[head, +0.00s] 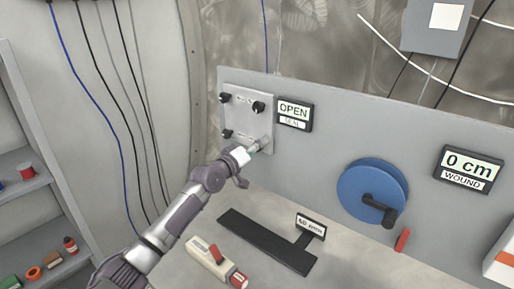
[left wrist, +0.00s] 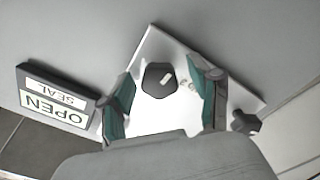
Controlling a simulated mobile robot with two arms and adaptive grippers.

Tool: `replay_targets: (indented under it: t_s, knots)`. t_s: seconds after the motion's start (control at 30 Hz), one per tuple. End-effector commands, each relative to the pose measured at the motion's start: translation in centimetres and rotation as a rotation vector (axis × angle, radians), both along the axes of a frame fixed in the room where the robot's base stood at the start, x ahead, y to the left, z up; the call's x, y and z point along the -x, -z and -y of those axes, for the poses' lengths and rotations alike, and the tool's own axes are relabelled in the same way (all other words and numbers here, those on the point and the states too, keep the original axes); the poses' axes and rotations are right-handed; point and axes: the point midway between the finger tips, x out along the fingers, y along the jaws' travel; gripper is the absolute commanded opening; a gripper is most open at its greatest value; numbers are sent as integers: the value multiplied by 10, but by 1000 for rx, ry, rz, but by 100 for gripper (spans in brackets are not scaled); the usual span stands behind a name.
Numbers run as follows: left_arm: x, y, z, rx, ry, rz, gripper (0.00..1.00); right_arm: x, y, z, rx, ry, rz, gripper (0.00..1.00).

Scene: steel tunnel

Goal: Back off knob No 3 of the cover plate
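The light grey cover plate (head: 241,118) is on the upright panel. Black knobs show at its upper left (head: 226,97), upper right (head: 258,107) and lower left (head: 227,134). The lower right corner is hidden by my left gripper (head: 260,145). In the left wrist view, my left gripper (left wrist: 163,100) has its two green-padded fingers apart, with a dark knob (left wrist: 158,78) between them and gaps on both sides. Another knob (left wrist: 245,122) shows right of the fingers, on the plate (left wrist: 150,48). My right gripper is not in view.
A sign (head: 294,114) reading OPEN SEAL is beside the plate. A blue reel with a crank (head: 371,190) and a 0 cm WOUND display (head: 468,169) are further right. On the bench lie a black T-shaped piece (head: 265,240) and a cream tool with red parts (head: 213,262).

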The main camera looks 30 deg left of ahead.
Motion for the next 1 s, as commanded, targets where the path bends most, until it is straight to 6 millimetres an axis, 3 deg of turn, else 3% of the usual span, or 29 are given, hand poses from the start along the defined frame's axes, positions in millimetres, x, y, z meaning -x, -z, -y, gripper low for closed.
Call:
replay_targets:
  t_s: [0.27,0.7,1.0]
  knots:
    - [10,2,0,0,2,-3,63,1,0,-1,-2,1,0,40]
    - [91,2,-7,-2,1,-3,63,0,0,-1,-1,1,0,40]
    - [118,1,-9,0,0,-1,63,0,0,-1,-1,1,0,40]
